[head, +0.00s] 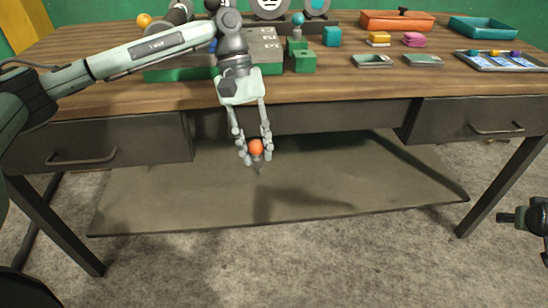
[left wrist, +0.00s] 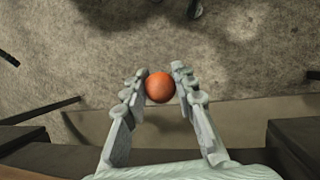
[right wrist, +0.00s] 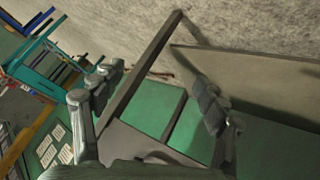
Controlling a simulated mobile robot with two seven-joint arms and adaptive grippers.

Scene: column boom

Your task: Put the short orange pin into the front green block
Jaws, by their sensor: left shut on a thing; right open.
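The orange pin (head: 256,147) has a round orange head. My left gripper (head: 255,155) is shut on it, below the tabletop and in front of the desk. The orange head also shows between the fingers in the left wrist view (left wrist: 160,87); the fingers hide most of the rest. A green block (head: 304,62) stands near the table's front edge, up and to the right of the left gripper. Another green block (head: 296,44) stands behind it, below a teal ball (head: 298,18). My right gripper (right wrist: 155,95) is open and empty, away from the blocks.
A grey block (head: 262,48) on a green base stands left of the green blocks.

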